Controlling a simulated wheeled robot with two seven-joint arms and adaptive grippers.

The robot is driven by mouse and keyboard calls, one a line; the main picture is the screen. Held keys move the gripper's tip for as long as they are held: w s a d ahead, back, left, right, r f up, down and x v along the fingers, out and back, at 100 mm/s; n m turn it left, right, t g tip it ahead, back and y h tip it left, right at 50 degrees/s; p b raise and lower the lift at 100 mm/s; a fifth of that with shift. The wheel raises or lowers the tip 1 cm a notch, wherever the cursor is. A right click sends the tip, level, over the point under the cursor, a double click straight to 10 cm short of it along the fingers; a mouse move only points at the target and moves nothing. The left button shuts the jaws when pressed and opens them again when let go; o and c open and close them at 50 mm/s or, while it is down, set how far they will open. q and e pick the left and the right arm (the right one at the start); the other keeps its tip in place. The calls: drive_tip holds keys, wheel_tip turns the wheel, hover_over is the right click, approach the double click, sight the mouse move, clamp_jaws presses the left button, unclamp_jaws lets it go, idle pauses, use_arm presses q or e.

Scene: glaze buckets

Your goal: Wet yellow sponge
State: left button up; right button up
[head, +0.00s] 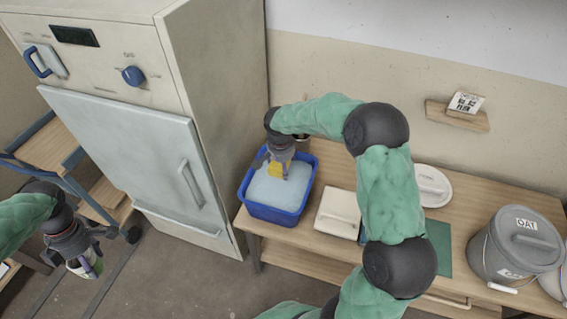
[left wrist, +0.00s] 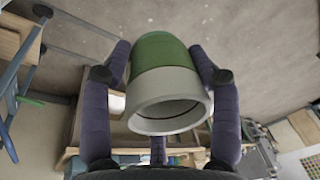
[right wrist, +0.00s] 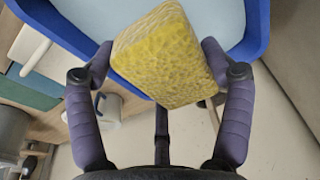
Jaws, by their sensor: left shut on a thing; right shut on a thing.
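The yellow sponge (head: 277,169) is held in my right gripper (head: 281,157) over a blue tub (head: 271,213) of pale water (head: 278,191). In the right wrist view the sponge (right wrist: 165,55) sits between both fingers, with the tub rim (right wrist: 62,28) and water behind it. I cannot tell whether its lower end touches the water. My left gripper (head: 88,254) is at the far left, away from the tub, shut on a green and white cup-like container (head: 90,268). In the left wrist view this container (left wrist: 165,85) shows its round, open white mouth.
The tub stands on a wooden bench (head: 330,165) beside a large cream cabinet (head: 217,90). A white box-like item (head: 338,212), a pale lid (head: 432,186) and a grey OAT bucket (head: 515,250) stand to its right. A wooden shelf cart (head: 50,150) is at left.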

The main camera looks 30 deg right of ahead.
use_arm(q)
drive_tip(key=w+d+b+x, duration=0.1)
drive_tip(key=b+x, duration=0.6)
drive_tip(key=shift+f, duration=0.35)
use_arm(e)
wheel_tip(320, 180, down, 10)
use_arm(q)
drive_tip(key=shift+d+r, duration=0.1)
idle(0.5)
drive_tip(key=shift+s+a+p+v, duration=0.15)
drive_tip(key=shift+p+v, duration=0.8)
drive_tip(key=shift+p, duration=0.05)
drive_tip(key=shift+s+a+p+v, duration=0.15)
drive_tip(key=shift+a+p+v, duration=0.05)
drive_tip(key=shift+p+v, duration=0.8)
drive_tip(key=shift+s+a+p+v, duration=0.15)
drive_tip(key=shift+p+v, duration=0.8)
drive_tip(key=shift+p, duration=0.05)
use_arm(e)
drive_tip(key=shift+r, duration=5.2)
use_arm(q)
drive_tip(key=shift+r, duration=0.2)
